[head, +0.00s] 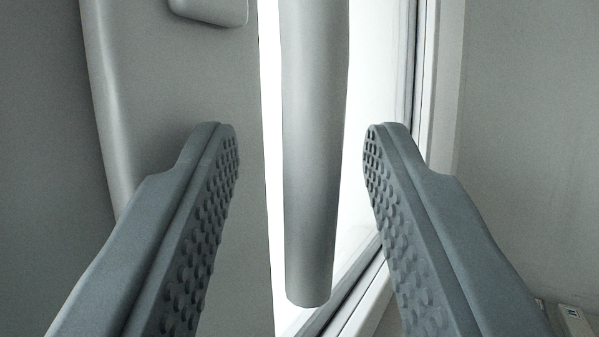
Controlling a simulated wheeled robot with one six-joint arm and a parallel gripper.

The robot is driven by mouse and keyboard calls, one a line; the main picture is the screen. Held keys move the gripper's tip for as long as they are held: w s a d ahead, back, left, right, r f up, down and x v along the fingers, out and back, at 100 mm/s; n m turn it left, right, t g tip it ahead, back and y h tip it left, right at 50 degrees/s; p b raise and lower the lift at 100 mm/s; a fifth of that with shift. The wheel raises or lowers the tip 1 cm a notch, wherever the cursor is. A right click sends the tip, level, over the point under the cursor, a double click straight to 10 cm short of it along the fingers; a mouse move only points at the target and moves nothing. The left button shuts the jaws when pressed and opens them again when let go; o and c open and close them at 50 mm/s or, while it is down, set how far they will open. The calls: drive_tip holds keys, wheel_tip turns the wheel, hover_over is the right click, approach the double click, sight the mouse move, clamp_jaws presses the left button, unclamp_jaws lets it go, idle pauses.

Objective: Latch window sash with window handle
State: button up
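The window handle (313,170) is a smooth grey bar that hangs upright in the middle of the view. Its rounded lower end shows, and its top runs out of the picture. My gripper (301,140) is open, with one finger on each side of the handle. A gap shows between the handle and each finger, and neither finger appears to touch it. The window sash shows a white frame (436,100) at the right and bright glass (362,90) behind the handle. Where the handle joins the sash is out of view.
A grey panel (180,80) with a rounded edge stands at the left, with a small raised grey block (210,8) at its top. A plain grey wall (530,130) fills the right side. A small pale object (574,320) shows at the lower right corner.

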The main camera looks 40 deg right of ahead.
drive_tip(key=v, duration=1.6)
drive_tip(key=shift+s+a, duration=0.15)
drive_tip(key=shift+s, duration=0.1)
